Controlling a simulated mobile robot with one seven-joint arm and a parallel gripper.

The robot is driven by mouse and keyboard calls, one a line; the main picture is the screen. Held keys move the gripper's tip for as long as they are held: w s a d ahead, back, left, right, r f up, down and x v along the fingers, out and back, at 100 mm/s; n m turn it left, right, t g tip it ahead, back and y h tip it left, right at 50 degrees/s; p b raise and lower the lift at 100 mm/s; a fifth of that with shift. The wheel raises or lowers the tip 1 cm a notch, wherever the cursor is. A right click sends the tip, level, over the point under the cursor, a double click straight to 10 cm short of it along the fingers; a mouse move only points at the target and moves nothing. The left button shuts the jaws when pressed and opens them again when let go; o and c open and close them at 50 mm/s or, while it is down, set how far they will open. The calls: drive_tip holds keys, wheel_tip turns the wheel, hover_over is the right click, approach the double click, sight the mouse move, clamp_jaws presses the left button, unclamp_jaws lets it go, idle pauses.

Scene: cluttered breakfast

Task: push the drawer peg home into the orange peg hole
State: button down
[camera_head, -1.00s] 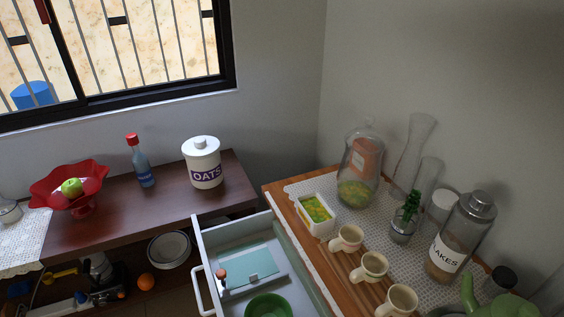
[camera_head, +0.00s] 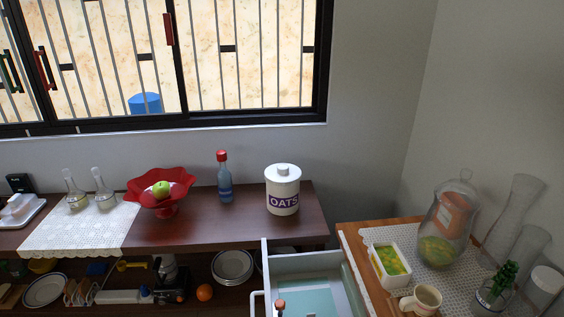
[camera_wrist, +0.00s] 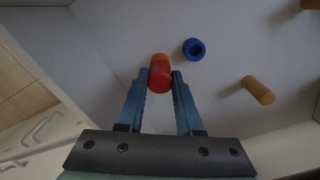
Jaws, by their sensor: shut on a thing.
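In the wrist view my gripper (camera_wrist: 160,80) has its two blue fingers closed on a red cylindrical peg (camera_wrist: 160,78). An orange part (camera_wrist: 158,58) shows just beyond the red end, against a pale panel. I cannot tell whether it is the orange hole's rim or part of the peg, nor how deep the peg sits. In the head view an open pale drawer (camera_head: 264,262) stands at the bottom centre, with a small salmon-topped piece (camera_head: 280,303) in it. My gripper does not show in the head view.
A light wooden peg (camera_wrist: 258,90) sticks out farther right. The drawer is between a dark shelf (camera_head: 245,228) and a wooden counter (camera_head: 352,240) carrying a mug (camera_head: 426,298) and glass jars.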

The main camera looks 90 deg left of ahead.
drive_tip(key=shift+f+b, duration=0.4)
drive_tip(key=shift+f, duration=0.1)
drive_tip(key=c, duration=0.5)
unclamp_jaws()
drive_tip(key=shift+c, duration=1.3)
drive_tip(key=shift+r, duration=0.15)
wheel_tip(320, 180, up, 7)
drive_tip(key=p, duration=0.7)
